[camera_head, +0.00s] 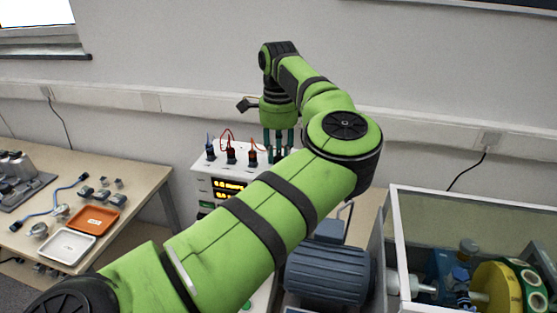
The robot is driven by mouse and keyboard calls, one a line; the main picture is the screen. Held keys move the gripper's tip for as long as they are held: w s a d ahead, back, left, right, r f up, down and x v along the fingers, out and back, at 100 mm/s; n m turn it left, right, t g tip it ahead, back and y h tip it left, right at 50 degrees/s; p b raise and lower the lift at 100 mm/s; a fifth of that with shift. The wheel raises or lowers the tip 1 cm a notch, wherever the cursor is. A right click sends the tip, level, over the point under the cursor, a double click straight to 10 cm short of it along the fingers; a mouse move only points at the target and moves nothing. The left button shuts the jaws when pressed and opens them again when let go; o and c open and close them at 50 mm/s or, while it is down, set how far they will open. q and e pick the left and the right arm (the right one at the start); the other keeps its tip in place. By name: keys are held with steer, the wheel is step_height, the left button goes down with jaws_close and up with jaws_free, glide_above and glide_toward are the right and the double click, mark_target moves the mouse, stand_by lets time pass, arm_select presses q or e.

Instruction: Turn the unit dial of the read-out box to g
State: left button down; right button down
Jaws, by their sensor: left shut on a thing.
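The read-out box (202,181) is a white box with lit orange digits on its front, standing on the bench behind my left arm. My left arm crosses in front of it and hides its right part and lower front. My left gripper (279,154) points down at the right end of the box's top. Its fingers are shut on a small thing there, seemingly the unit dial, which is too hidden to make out. The dial's pointer and markings cannot be read. My right gripper is not in view.
Blue, dark and red plugs (231,156) with red leads stand on the box's top, left of the gripper. A blue-grey motor (327,272) and a clear-walled enclosure (395,240) stand to the right. An orange tray (92,220) and a white tray (66,246) lie on the left table.

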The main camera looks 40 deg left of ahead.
mark_target(279, 154)
arm_select(q)
steer(key=m+b, duration=0.1)
steer(key=m, duration=0.1)
steer(key=m+b, duration=0.2)
steer(key=m, duration=0.1)
steer(key=shift+f+m, duration=0.3)
steer(key=m+b, duration=0.2)
steer(key=m, duration=0.2)
steer(key=shift+d+m, duration=0.1)
steer(key=shift+m, duration=0.3)
steer(key=c, duration=1)
jaws_free()
steer(key=shift+r, duration=0.1)
steer(key=shift+r, duration=0.1)
steer(key=shift+r, duration=0.25)
step_height(279, 154, up, 11)
steer(key=shift+r, duration=0.2)
